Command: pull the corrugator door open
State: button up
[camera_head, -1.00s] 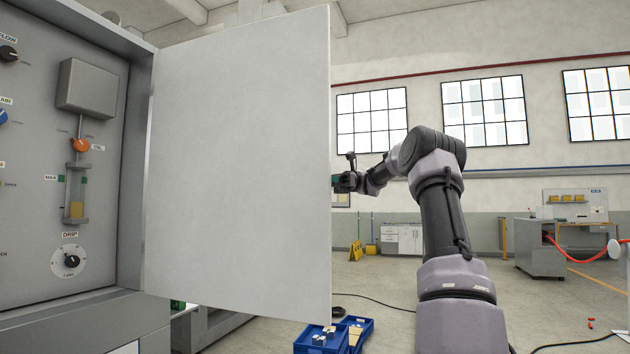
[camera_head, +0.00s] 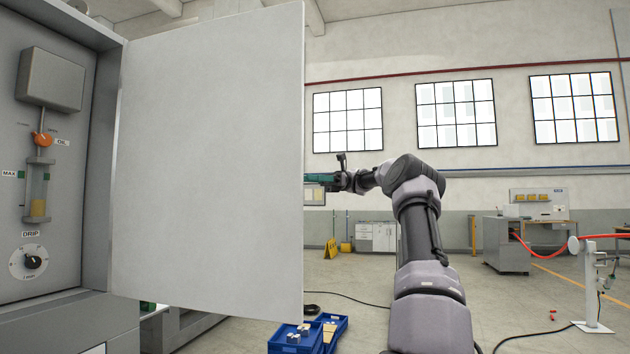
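The corrugator door (camera_head: 208,160) is a large pale grey panel, hinged on the left to the grey cabinet (camera_head: 62,215). It stands swung wide open, its inner or outer face toward me. My gripper (camera_head: 318,178) is just past the door's free right edge. A green part shows at its fingers, beside the edge. Whether the fingers touch the door or hold anything is too small and partly hidden to tell.
The cabinet's panel carries an oil sight glass (camera_head: 38,190) and a drip dial (camera_head: 28,262). Blue bins (camera_head: 300,338) stand on the floor below the door. The floor between is largely clear.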

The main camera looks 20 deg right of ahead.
jog(key=shift+v, duration=1.55)
